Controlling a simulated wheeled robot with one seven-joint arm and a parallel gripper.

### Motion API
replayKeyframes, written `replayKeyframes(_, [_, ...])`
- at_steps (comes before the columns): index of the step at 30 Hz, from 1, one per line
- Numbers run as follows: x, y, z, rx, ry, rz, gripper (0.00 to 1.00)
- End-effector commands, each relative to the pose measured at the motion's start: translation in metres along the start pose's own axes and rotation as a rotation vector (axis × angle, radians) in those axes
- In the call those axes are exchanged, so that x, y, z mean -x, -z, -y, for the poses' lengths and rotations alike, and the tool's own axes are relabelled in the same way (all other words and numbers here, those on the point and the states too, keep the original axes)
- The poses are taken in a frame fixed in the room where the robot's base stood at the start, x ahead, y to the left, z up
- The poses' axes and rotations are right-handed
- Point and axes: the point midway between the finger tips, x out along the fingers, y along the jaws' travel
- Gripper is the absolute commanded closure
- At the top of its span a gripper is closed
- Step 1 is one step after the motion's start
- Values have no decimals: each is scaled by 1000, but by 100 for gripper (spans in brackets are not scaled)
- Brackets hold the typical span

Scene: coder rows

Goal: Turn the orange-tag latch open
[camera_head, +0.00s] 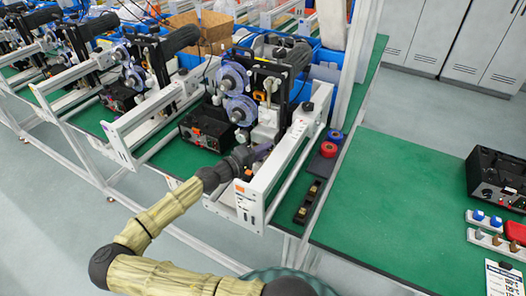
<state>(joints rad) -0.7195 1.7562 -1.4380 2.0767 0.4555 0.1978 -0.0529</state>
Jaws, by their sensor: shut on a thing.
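The coder machine (240,108), with two blue reels and a black frame, stands on the green bench in the middle. A white rail frame (285,165) runs along its right side. A small orange tag (240,188) is on the frame's front end. My gripper (264,151) reaches from the lower left to the frame's inner side, just above and right of the tag. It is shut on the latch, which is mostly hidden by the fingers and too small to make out. Its turn angle cannot be told.
A similar machine (135,75) stands close on the left. A black box (207,130) sits left of my gripper. Red and blue rolls (330,149) and a black tray (308,203) lie right of the frame. The right green bench (395,200) is mostly clear.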

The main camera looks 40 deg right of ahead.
Motion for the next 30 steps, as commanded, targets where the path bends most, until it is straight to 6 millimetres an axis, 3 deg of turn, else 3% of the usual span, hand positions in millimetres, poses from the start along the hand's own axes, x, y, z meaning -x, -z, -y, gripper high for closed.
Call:
replayKeyframes(3, [0, 1, 0, 1, 1, -3, 100])
replayKeyframes(4, [0, 1, 0, 1, 1, -3, 74])
replayKeyframes(7, [0, 1, 0, 0, 1, -3, 57])
replayKeyframes(20, [9, 1, 1, 0, 1, -4, 57])
replayKeyframes(30, [67, 1, 2, -1, 2, -6, 57])
